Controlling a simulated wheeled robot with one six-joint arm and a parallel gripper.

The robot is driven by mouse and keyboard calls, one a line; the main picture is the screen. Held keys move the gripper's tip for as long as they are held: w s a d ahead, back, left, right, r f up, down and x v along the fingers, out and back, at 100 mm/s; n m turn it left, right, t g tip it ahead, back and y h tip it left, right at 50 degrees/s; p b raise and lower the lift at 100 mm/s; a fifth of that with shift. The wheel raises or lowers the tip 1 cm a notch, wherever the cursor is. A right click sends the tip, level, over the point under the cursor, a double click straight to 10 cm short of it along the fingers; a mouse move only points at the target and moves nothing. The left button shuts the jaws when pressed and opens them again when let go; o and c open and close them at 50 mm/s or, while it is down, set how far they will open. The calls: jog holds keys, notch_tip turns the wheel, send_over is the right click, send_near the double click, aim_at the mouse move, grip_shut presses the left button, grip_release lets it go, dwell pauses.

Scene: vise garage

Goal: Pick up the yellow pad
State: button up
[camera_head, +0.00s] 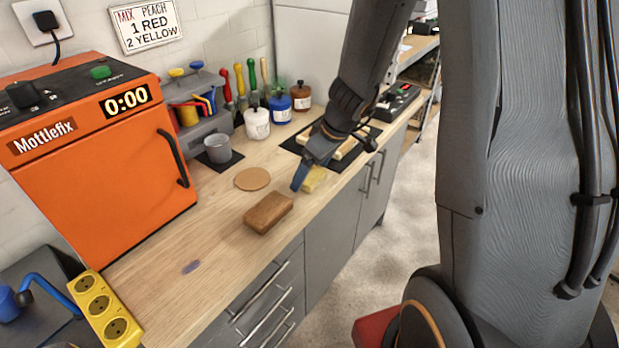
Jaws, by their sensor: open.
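The yellow pad (315,179) lies on the wooden worktop near its front edge, partly hidden by my gripper. My gripper (307,177) reaches down from above and is open. One blue finger shows at the pad's left side. The other finger is hard to make out, and I cannot tell whether the gripper touches the pad.
A brown block (268,212) lies left of the gripper, with a round cork disc (252,179) behind it. A dark mat (357,153) with wooden pieces lies to the right. Paint jars (257,123), a grey cup (218,149) and an orange oven (100,165) stand behind and left.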

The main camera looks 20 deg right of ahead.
aim_at(312, 175)
jog(key=shift+c, duration=0.2)
jog(key=c, duration=1.2)
notch_tip(312, 175, up, 10)
jog(key=shift+f, duration=0.1)
